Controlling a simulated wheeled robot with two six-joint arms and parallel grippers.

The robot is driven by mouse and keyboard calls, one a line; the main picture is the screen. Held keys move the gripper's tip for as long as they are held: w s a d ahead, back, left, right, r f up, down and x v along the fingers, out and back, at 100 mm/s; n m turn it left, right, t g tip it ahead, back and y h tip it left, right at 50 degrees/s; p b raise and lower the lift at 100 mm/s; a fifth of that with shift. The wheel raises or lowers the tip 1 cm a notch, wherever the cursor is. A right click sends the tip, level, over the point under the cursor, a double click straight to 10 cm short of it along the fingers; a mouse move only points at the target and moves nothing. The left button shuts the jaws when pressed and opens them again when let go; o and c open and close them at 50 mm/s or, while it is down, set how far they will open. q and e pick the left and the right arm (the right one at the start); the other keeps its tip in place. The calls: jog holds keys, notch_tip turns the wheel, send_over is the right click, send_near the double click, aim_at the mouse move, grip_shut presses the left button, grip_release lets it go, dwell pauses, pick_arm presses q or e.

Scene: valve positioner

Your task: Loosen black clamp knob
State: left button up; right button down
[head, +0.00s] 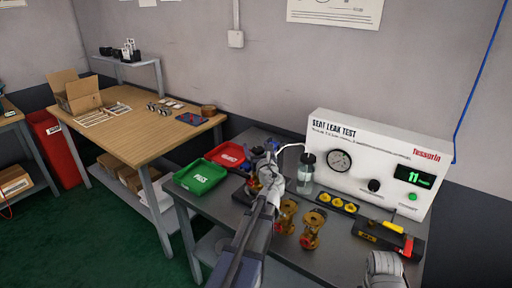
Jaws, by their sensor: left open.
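My left gripper (265,156) reaches up from the bottom middle over the grey test bench. It is open, with its dark fingers over a small dark fixture (242,196) that has a brass part on it. My gripper and wrist hide most of this fixture. I cannot make out the black clamp knob apart from the dark fingers, nor tell whether they touch it. A part of my right arm (385,268) shows at the bottom right edge; its fingers cannot be made out.
Two brass valves (312,229) stand right of my left wrist. A green tray (200,176) and a red tray (227,154) lie to the left. A clear bottle (306,172) stands before the white seat leak test panel (340,135). A wooden table (135,125) stands further left.

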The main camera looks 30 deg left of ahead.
pick_arm(q)
jog(key=shift+w+a, duration=0.35)
grip_shut()
dwell(0.5)
